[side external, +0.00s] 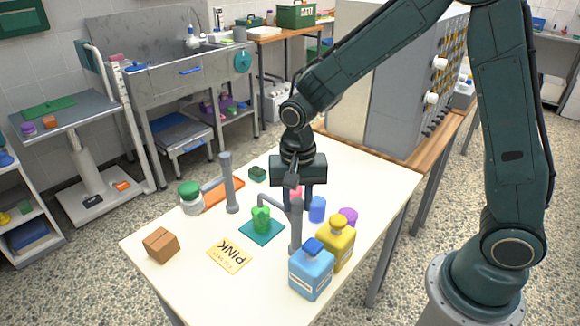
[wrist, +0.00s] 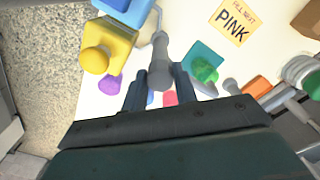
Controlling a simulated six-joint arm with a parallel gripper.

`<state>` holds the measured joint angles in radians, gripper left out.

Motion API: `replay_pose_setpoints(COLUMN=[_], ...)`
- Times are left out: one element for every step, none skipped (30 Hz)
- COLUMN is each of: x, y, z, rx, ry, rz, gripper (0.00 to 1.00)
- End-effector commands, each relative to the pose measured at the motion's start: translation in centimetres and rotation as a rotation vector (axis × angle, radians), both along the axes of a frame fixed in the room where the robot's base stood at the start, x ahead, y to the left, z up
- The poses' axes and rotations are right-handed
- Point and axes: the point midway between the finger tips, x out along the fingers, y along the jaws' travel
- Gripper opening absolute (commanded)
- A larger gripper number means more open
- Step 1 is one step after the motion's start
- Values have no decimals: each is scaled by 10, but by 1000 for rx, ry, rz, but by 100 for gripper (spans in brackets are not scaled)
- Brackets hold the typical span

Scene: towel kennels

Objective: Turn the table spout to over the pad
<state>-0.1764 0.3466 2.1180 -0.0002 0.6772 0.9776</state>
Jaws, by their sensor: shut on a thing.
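The table spout (side external: 296,232) is a grey upright post with a thin side arm near its top. In the side view the arm reaches left toward the green object (side external: 261,219) on the teal pad (side external: 276,233); I cannot tell whether its tip is right above the pad. My gripper (side external: 294,203) points down and is shut on the spout's upper part, hiding some of it. In the wrist view the grey spout (wrist: 160,68) lies between my fingertips (wrist: 158,84), and the teal pad (wrist: 203,52) with the green object is to its right.
Blue (side external: 317,209) and purple (side external: 348,216) pieces are behind.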

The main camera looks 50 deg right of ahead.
Motion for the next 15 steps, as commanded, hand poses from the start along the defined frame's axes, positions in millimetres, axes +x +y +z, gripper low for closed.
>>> replay_pose_setpoints(x=[1,1,1,1,1,1,1,1,1,1,1,1,1,0,0], y=[0,0,0,0,0,0,0,0,0,0,0,0,0,0,0], z=[1,1,1,1,1,1,1,1,1,1,1,1,0,0,0], rx=[-1,-1,-1,-1,-1,0,0,0,-1,0,0,0,0,0,0], ry=[-5,-5,-5,-5,-5,-4,-4,-4,-4,-3,-3,-3,-1,-1,-1], rz=[-4,-4,-3,-3,-3,-3,-3,-2,-2,-2,-1,-1,-1,-1,0], gripper=[0,0,0,0,32,40,46,50,50,50,50,50,50,50,50])
